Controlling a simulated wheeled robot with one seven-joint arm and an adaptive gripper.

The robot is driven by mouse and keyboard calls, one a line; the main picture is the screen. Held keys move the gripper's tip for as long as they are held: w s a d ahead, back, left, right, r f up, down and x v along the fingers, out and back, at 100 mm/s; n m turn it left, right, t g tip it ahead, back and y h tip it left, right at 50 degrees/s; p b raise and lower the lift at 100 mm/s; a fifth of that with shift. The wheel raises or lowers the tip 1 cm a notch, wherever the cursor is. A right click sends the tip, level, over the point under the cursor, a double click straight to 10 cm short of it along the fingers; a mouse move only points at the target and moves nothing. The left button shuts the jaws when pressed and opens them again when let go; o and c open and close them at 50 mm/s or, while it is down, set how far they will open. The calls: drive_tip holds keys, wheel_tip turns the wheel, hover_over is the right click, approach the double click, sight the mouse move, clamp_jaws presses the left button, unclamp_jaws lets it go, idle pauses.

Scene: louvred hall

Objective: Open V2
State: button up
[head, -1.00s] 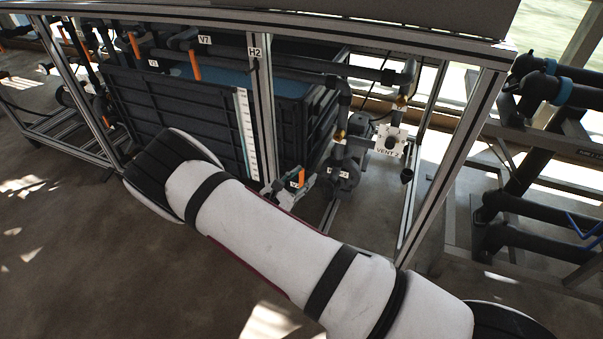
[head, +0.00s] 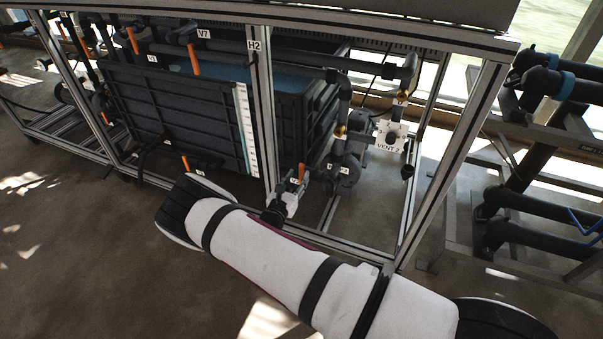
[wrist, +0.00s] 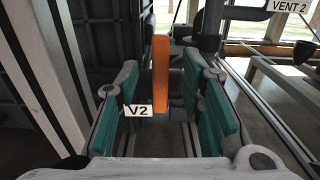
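The V2 valve has an orange handle (wrist: 160,75) standing upright in the wrist view, with a white V2 label (wrist: 138,110) at its lower left. My gripper (wrist: 164,88) is open, with one teal-padded finger to the left of the handle and one to the right. Gaps show on both sides of the handle, more clearly on the right. In the head view the V2 handle (head: 301,172) is small, low inside the frame near the H2 post, and my gripper (head: 288,194) is at it. The valve body and pipe below are mostly hidden by the gripper.
The metal H2 post (head: 261,120) stands close left of the gripper. A dark tank (head: 170,110) is behind it. A pump (head: 345,172) and the VENT 2 plate (head: 391,136) are to the right. Other orange handles, including one near V7 (head: 194,61), stand along the rig.

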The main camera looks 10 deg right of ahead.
sight(301, 172)
drive_tip(key=shift+b+x, duration=0.45)
drive_tip(key=shift+x, duration=1.45)
clamp_jaws()
